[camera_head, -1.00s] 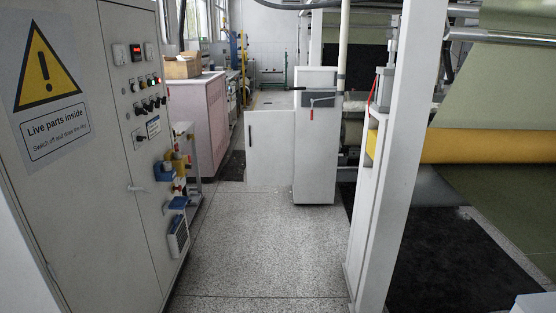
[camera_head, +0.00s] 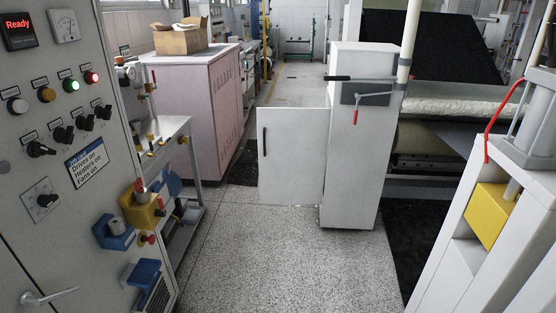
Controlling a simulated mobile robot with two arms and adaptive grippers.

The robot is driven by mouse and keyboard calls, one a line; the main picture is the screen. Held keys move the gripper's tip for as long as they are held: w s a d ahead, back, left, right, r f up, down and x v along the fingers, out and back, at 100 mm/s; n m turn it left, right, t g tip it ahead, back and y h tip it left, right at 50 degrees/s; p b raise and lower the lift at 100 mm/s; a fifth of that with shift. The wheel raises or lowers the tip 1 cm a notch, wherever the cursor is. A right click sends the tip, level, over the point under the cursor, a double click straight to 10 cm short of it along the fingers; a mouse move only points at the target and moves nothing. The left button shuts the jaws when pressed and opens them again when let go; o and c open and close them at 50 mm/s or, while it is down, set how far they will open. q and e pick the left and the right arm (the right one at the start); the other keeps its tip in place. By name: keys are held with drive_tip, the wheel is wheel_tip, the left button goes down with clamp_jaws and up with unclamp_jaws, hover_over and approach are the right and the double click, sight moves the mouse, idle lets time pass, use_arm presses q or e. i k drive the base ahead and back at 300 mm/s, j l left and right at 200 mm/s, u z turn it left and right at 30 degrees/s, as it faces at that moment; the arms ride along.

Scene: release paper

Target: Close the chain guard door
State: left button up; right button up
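A white door panel (camera_head: 291,157) with a dark vertical handle (camera_head: 265,141) stands out to the left of a tall white cabinet (camera_head: 350,160) ahead of me. It looks swung open, with its right edge at the cabinet. The cabinet's front carries a dark lever (camera_head: 352,78) and a grey plate with a red-handled crank (camera_head: 356,115). Its inside is hidden from this angle. Neither of my grippers shows in the head view.
A control cabinet (camera_head: 75,150) with lights and knobs lines the left, with a metal stand (camera_head: 172,135) beyond it. A pink cabinet (camera_head: 203,105) bears a cardboard box (camera_head: 181,40). A white machine frame (camera_head: 470,225) borders the right. The speckled floor (camera_head: 270,260) between is clear.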

sight(293, 142)
drive_tip(key=i+z, duration=0.1)
drive_tip(key=i, duration=0.4)
drive_tip(key=i+j+z, duration=0.1)
drive_tip(key=i, duration=0.45)
drive_tip(key=j, duration=0.1)
